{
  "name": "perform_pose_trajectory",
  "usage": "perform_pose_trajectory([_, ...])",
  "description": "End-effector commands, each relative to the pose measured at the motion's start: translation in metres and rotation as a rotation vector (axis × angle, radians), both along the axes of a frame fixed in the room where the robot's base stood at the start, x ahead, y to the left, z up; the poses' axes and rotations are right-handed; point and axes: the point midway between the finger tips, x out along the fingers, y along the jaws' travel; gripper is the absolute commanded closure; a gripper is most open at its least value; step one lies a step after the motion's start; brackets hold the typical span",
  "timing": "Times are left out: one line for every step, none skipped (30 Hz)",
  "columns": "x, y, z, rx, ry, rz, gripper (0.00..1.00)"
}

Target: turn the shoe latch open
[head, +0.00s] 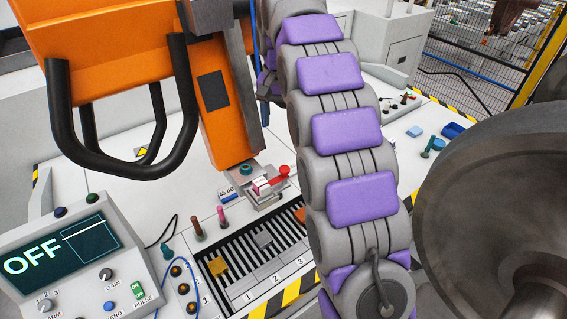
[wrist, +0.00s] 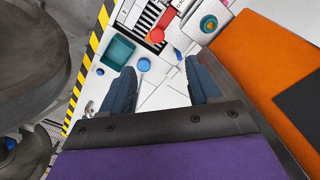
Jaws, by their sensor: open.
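The shoe latch shows as a red lever with a round end (head: 280,175) on a small grey metal fixture at the foot of the orange gantry arm. In the wrist view a red lever (wrist: 178,54) lies ahead of the fingers, beside a pale block with a teal round knob (wrist: 208,22). My gripper (wrist: 161,82) is open, with its two dark blue fingers apart and nothing held between them. The lever is beyond the fingertips and seems apart from them. In the head view my arm hides the gripper.
The orange gantry arm (head: 110,50) with black loop handles stands close by; its orange side (wrist: 285,75) fills the wrist view's right. A slotted rack (head: 250,250) lies in front. A control box (head: 75,265) reads OFF. A teal tray (wrist: 117,50) and large grey wheel (head: 495,190) flank the workspace.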

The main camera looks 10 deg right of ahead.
Motion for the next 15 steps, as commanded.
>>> perform_pose_trajectory([0.005,-0.003,0.000,0.003,-0.004,-0.005,0.39])
perform_pose_trajectory([0.006,-0.006,0.000,0.004,-0.005,-0.007,0.39])
perform_pose_trajectory([0.007,-0.010,0.000,0.007,-0.005,-0.010,0.39])
perform_pose_trajectory([0.007,-0.011,-0.001,0.008,-0.004,-0.012,0.39])
perform_pose_trajectory([0.008,-0.013,-0.002,0.010,-0.005,-0.013,0.39])
perform_pose_trajectory([0.008,-0.016,-0.004,0.012,-0.004,-0.013,0.39])
perform_pose_trajectory([0.008,-0.018,-0.006,0.015,-0.004,-0.013,0.39])
perform_pose_trajectory([0.007,-0.020,-0.008,0.016,-0.003,-0.013,0.39])
perform_pose_trajectory([0.007,-0.022,-0.013,0.018,-0.002,-0.013,0.39])
perform_pose_trajectory([0.007,-0.022,-0.016,0.018,0.000,-0.013,0.39])
perform_pose_trajectory([0.007,-0.022,-0.020,0.018,0.001,-0.013,0.39])
perform_pose_trajectory([0.007,-0.021,-0.026,0.016,0.001,-0.012,0.39])
perform_pose_trajectory([0.007,-0.019,-0.030,0.015,0.000,-0.012,0.39])
perform_pose_trajectory([0.007,-0.017,-0.034,0.014,0.001,-0.012,0.39])
perform_pose_trajectory([0.007,-0.014,-0.042,0.011,0.002,-0.012,0.39])
